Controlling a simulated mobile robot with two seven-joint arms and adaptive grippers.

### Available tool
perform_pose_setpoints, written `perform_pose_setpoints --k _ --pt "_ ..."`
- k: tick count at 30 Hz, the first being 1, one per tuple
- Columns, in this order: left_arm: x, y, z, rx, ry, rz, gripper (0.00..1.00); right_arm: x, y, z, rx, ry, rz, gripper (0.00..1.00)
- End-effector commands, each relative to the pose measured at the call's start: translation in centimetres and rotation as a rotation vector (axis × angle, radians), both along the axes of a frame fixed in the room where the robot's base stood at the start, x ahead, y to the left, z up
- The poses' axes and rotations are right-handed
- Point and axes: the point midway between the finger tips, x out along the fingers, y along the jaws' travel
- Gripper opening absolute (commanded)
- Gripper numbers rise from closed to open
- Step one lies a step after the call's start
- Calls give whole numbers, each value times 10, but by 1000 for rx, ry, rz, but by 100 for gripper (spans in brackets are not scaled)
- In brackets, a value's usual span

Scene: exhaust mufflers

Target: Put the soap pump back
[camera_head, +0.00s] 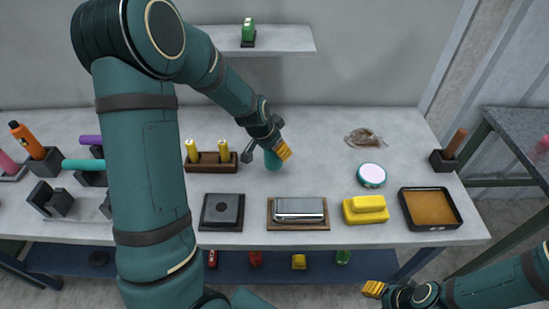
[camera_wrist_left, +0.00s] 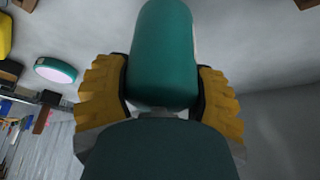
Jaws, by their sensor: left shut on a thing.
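My left gripper (camera_head: 275,151) is over the back middle of the table, its yellow fingers shut on a teal bottle (camera_head: 271,161), which I take to be the soap pump. In the left wrist view the gripper (camera_wrist_left: 162,85) has a yellow finger on each side of the teal bottle (camera_wrist_left: 162,50). The bottle's pump top is not clear. I cannot tell whether its base touches the table. My right gripper (camera_head: 374,289) is at the lower right, off the table's front edge; its finger gap is not clear.
A brown rack (camera_head: 213,163) with yellow bottles stands left of the held bottle. In front are a dark square stand (camera_head: 222,211), a silver device (camera_head: 299,209), a yellow block (camera_head: 366,211) and an orange-filled tray (camera_head: 431,209). A round white-topped tin (camera_head: 371,175) sits to the right.

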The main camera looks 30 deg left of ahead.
Motion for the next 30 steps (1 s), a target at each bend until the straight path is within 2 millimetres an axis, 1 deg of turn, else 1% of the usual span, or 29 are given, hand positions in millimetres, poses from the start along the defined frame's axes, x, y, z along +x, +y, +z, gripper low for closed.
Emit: perform_pose_setpoints --k 6,8,16,20,21,23,30 --pt "-1 0 -30 -1 3 1 18 -2 0 -6 1 4 4 47" --pt "-1 0 -35 -1 2 1 18 -2 0 -7 1 5 4 47" --pt "0 0 -35 0 0 0 19 -2 0 -7 1 5 4 47" --pt "0 0 -39 0 0 0 18 -3 1 -11 2 7 6 47" --pt "0 0 -38 0 1 0 73 -3 1 -10 2 7 6 47" --pt "0 0 -38 0 1 0 94 -3 1 -10 2 7 6 47" --pt "0 0 -38 0 1 0 94 -3 1 -10 2 7 6 47"
